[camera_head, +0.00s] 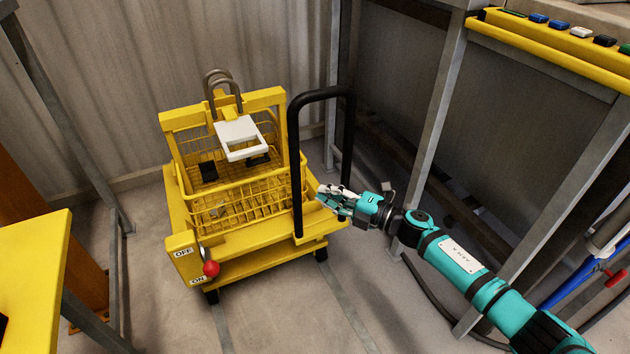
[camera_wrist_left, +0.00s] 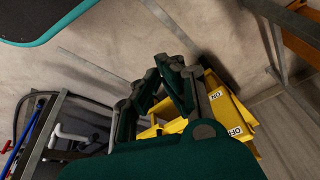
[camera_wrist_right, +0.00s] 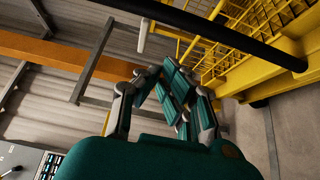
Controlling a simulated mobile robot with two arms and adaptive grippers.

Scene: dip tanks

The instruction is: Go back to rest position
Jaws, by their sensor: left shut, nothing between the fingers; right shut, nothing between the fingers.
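My right gripper (camera_head: 326,195) is shut and empty. In the head view it appears at the right side of the yellow cart (camera_head: 215,281), close to the black push handle (camera_head: 293,150). In the right wrist view its fingers (camera_wrist_right: 172,80) are together, with the black handle (camera_wrist_right: 215,28) crossing above them. My left gripper (camera_wrist_left: 168,80) shows only in the left wrist view, shut and empty, with the yellow cart (camera_wrist_left: 228,105) beyond its fingers. The left arm is outside the head view.
The cart carries a yellow wire basket (camera_head: 250,200) and a red-knobbed lever (camera_head: 211,268) by its OFF and ON labels. A yellow surface (camera_head: 35,270) is at the left. A grey metal frame (camera_head: 440,110) stands at the right. Bare floor (camera_head: 290,310) lies in front of the cart.

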